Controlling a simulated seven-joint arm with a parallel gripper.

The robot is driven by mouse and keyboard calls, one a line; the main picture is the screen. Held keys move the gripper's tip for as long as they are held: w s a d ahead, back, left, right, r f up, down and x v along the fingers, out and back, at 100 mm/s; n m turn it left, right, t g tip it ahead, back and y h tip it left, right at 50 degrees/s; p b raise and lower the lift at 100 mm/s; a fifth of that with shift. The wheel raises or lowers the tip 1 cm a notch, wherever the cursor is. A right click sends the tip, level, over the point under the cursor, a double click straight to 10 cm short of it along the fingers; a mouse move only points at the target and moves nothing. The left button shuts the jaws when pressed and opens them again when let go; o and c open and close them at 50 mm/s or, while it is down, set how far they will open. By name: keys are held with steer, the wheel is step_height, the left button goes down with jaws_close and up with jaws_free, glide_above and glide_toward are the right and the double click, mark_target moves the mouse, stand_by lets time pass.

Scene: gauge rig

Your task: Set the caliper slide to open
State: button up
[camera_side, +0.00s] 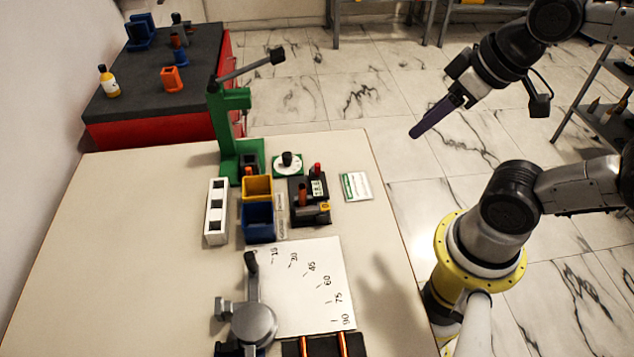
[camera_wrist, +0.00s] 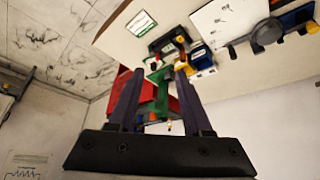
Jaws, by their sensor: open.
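My gripper (camera_side: 432,118) is high at the upper right in the side view, over the floor beyond the table's right edge. It is apart from everything on the table. In the wrist view my gripper (camera_wrist: 160,74) shows two dark purple fingers spread apart with nothing held between them. No part is clearly recognisable as the caliper slide. A black block with a small green-white panel and red and orange parts (camera_side: 311,187) stands at mid-table. Left of it is a narrow grey strip with markings (camera_side: 281,216). Both are small, so the slide's position cannot be told.
A green lever press (camera_side: 229,130) stands at the table's back. Yellow (camera_side: 257,187) and blue (camera_side: 258,219) bins, a white slotted block (camera_side: 216,211) and a dial (camera_side: 288,163) are nearby. An angle sheet (camera_side: 309,285) with a grey pivot arm (camera_side: 253,322) lies in front. The table's left side is clear.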

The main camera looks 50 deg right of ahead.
steer(key=g, duration=0.6)
glide_above(317, 164)
step_height(317, 164, down, 10)
step_height(317, 164, down, 14)
steer(key=shift+f, duration=0.1)
jaws_close()
stand_by(1.1)
